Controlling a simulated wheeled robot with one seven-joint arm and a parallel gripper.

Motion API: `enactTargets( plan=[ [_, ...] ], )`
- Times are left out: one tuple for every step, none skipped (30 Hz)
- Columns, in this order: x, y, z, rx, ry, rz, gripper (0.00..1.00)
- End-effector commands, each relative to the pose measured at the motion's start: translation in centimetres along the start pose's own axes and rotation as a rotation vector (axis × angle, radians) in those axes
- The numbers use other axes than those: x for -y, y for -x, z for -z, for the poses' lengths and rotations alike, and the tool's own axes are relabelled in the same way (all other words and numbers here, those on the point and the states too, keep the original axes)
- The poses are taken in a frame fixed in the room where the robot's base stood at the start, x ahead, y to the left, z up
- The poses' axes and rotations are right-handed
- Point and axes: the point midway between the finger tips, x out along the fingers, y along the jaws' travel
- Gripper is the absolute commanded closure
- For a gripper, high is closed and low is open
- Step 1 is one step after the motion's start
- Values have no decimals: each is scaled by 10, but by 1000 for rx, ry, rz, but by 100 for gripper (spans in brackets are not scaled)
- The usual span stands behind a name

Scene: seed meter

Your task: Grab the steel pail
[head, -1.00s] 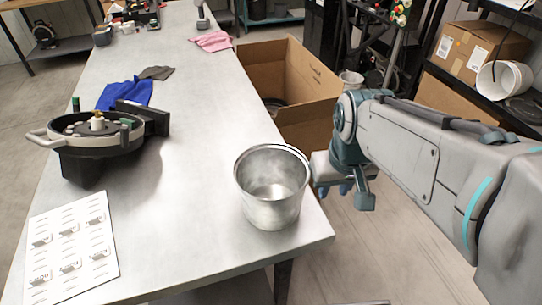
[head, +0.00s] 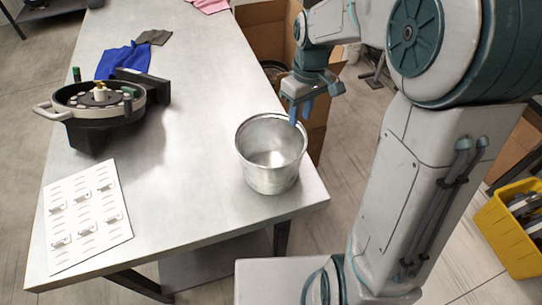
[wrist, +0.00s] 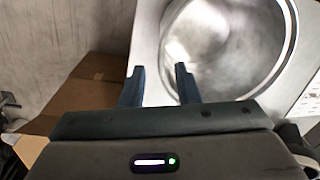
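The steel pail (head: 270,165) stands upright and open-topped on the metal table (head: 200,120), near its front right corner. In the wrist view the pail (wrist: 280,45) fills the upper right, its round rim and interior showing from above. My gripper (head: 300,110) hangs pointing down just above the pail's far right rim. In the wrist view its two blue fingers (wrist: 160,85) are spread apart with nothing between them. The left finger lies over the table edge and the right finger is close to the rim. I cannot tell whether either touches the pail.
Blue (head: 124,60) and pink (head: 208,4) cloths lie farther back. A cardboard box (head: 262,30) stands beyond the right edge. A yellow bin (head: 515,235) is at far right.

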Motion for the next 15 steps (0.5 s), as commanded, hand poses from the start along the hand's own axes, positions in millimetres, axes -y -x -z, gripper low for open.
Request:
enactTargets(
  plan=[
    [0,-8,0,3,0,2,71],
    [0,-11,0,2,0,1,71],
    [0,-16,0,2,0,1,71],
    [0,-18,0,2,0,1,71],
    [0,-20,0,1,0,0,71],
    [0,-22,0,1,0,0,71],
    [0,-23,0,1,0,0,71],
    [1,-25,0,1,0,0,71],
    [1,-28,0,1,0,0,71],
    [2,-32,-1,3,0,1,71],
    [3,-36,-1,3,0,1,71],
    [4,-42,-1,5,0,2,71],
    [4,-46,-1,4,0,2,71],
    [5,-51,-1,5,0,2,71],
    [5,-58,-1,5,0,2,71]
  ],
)
